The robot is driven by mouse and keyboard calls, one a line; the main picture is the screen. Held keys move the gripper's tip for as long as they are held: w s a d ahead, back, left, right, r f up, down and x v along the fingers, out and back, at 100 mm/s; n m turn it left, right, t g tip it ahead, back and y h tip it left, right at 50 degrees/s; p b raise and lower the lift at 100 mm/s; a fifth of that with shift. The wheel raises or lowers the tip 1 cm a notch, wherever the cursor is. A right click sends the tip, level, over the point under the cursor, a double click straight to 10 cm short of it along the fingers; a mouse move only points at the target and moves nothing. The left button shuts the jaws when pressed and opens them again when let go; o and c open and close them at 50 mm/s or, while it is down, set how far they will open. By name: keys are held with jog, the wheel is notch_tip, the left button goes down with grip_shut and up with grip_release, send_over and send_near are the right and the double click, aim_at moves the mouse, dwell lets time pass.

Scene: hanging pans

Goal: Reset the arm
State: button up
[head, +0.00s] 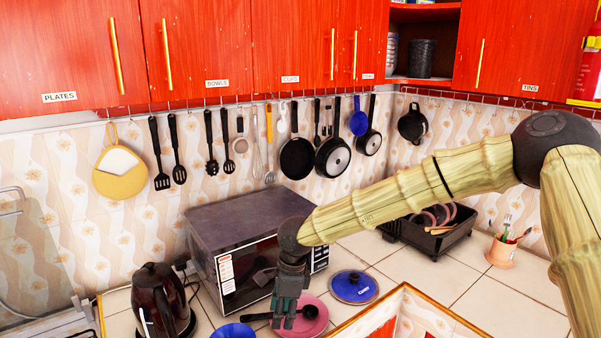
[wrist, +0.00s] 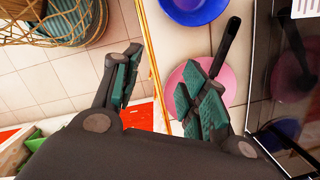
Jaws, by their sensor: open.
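My gripper (head: 286,312) hangs pointing down at the end of my bamboo-textured arm, in front of the microwave. In the wrist view its green-padded fingers (wrist: 160,88) stand apart with nothing between them. A pink plate (head: 312,325) lies on the counter just beyond the gripper, with a black long-handled utensil (head: 308,312) on it. The plate (wrist: 232,78) and the utensil's handle (wrist: 227,45) also show in the wrist view, partly hidden by a finger. Black pans (head: 297,158) hang on the rail along the wall.
The microwave (head: 250,225) stands close behind my gripper. A black dish rack (head: 430,235) and a utensil pot (head: 502,252) stand at right. The right counter has free room.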

jog(key=s+d+f+n+t+h+b, duration=0.1)
jog(key=s+d+f+n, duration=0.2)
jog(key=s+d+f, duration=0.5)
jog(key=s+d+f+n+t+h+b, duration=0.1)
jog(key=s+d+f+n+h, duration=0.3)
jog(key=f, duration=0.8)
jog(key=s+d+f+n+t+y+b, duration=0.1)
jog(key=s+d+f, duration=0.5)
jog(key=f, duration=0.4)
jog(key=s+d+f+n+g, duration=0.1)
jog(key=s+d+f+n, duration=0.1)
jog(key=s, duration=0.5)
jog(key=s+d+f+n+y+b, duration=0.1)
jog(key=s+d+f+n, duration=0.1)
jog(key=s, duration=0.5)
jog(key=s+d+f+n+g+y+b, duration=0.1)
jog(key=s+d+f+n, duration=0.2)
jog(key=s, duration=0.5)
jog(key=shift+d+n+g, duration=0.3)
jog(key=shift+d+n, duration=0.2)
jog(key=shift+d, duration=0.5)
